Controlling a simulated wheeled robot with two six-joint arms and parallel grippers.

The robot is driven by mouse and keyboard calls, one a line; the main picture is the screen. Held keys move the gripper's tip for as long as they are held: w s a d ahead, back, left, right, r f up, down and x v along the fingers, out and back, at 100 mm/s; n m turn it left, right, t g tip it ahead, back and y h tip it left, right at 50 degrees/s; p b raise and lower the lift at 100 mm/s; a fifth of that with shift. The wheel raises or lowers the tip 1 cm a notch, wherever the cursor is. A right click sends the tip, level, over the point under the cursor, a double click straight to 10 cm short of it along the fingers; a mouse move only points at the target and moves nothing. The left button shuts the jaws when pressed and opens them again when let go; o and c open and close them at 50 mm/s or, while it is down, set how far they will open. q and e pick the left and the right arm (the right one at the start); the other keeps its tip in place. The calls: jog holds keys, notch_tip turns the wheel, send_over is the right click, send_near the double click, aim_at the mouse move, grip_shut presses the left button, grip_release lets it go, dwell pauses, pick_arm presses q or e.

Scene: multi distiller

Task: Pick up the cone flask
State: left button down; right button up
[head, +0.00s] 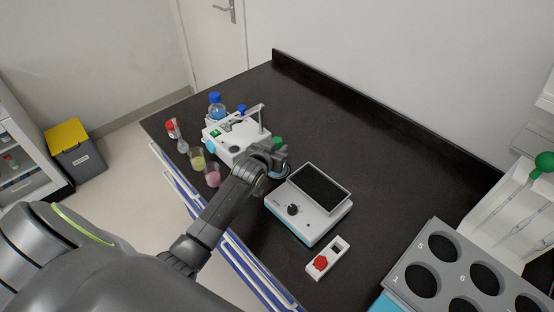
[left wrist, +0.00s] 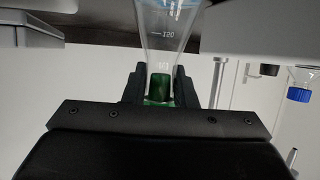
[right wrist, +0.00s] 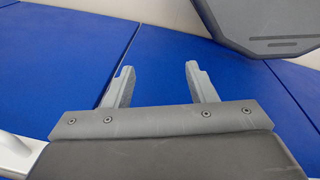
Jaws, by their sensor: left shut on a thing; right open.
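The cone flask (left wrist: 168,30) is clear glass with a green cap and a printed "120" mark. In the left wrist view my left gripper (left wrist: 160,88) is shut on it at the narrow capped end, with a finger on each side. In the head view the left gripper (head: 276,157) is over the bench beside the screen device and hides most of the flask; its green cap and part of its glass show. I cannot tell whether the flask touches the bench. My right gripper (right wrist: 155,85) is open and empty in front of blue panels.
On the black bench (head: 340,130) stand a white instrument (head: 228,146), a screen device (head: 307,212) and a red-button switch (head: 321,263). A blue-capped bottle (head: 215,104) and small beakers of yellow (head: 197,161) and pink (head: 212,178) liquid stand left. A holed rack (head: 450,262) is at right.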

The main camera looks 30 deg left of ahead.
pick_arm(q)
jog(key=shift+r, duration=0.15)
notch_tip(320, 180, up, 10)
jog(key=shift+f+b, duration=0.1)
jog(key=shift+b, duration=0.6)
